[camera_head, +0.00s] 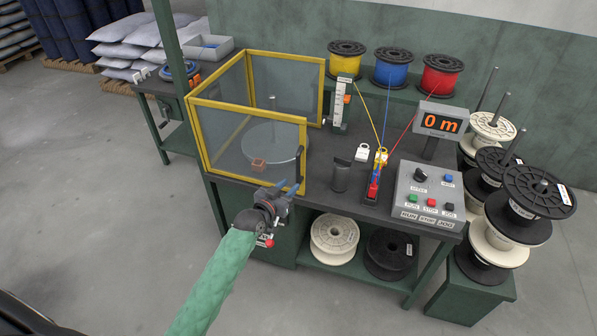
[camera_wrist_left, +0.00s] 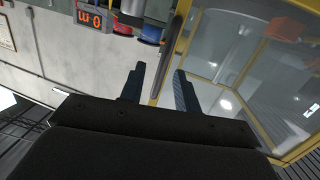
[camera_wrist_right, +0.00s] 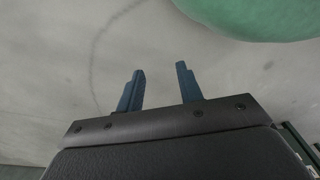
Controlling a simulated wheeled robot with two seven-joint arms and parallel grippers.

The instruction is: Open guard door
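The guard door is a clear panel in a yellow frame (camera_head: 247,112) on the front of the guard box, and it stands shut or nearly so. Its black upright handle (camera_head: 299,166) is at the door's right edge. My left gripper (camera_head: 284,189) is just in front of and below the handle. In the left wrist view, the dark handle bar (camera_wrist_left: 168,52) appears between the open fingertips; I cannot tell whether they touch it. My right gripper (camera_wrist_right: 160,82) is open and empty over bare floor, seen only in the right wrist view.
A control box (camera_head: 429,198) with buttons and a length display (camera_head: 440,123) stand on the right of the bench. Spool stacks (camera_head: 523,217) stand at the right. The floor in front is clear.

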